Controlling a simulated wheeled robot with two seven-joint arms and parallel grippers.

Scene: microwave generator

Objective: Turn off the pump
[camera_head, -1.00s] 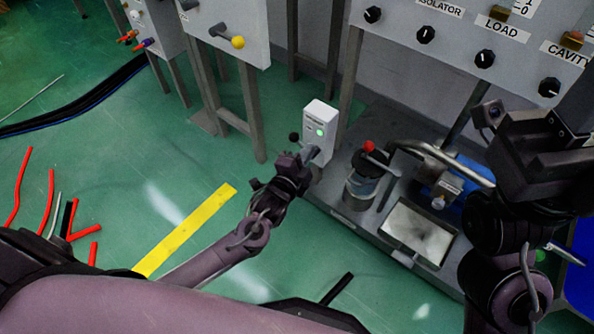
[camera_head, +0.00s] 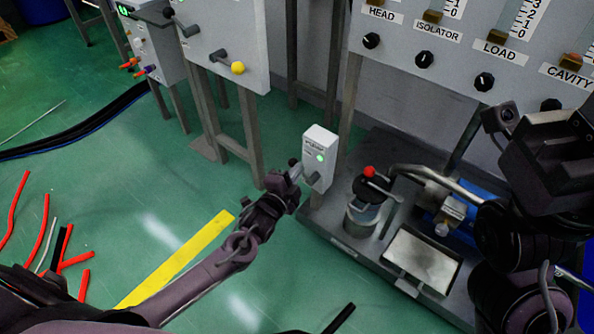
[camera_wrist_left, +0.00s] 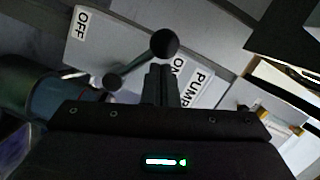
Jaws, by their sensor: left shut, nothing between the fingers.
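The pump switch is a pale box (camera_head: 320,148) with a lit green light, on a post at the left front of the skid. Its grey lever ends in a black ball knob (camera_head: 293,162). In the left wrist view the knob (camera_wrist_left: 164,43) lies near the ON label (camera_wrist_left: 178,66), away from the OFF label (camera_wrist_left: 82,25). My left gripper (camera_head: 292,176) is shut and empty, its fingertips (camera_wrist_left: 160,72) just by the knob; I cannot tell whether they touch. My right arm's dark wrist end (camera_head: 545,150) is at the right; its fingers cannot be made out.
A jar with a red knob (camera_head: 369,172) and a metal tray (camera_head: 422,260) stand on the skid right of the switch. A panel with a yellow-knobbed lever (camera_head: 238,68) is behind left. Red rods (camera_head: 40,225) lie on the floor. Floor around the yellow strip (camera_head: 180,258) is mostly open.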

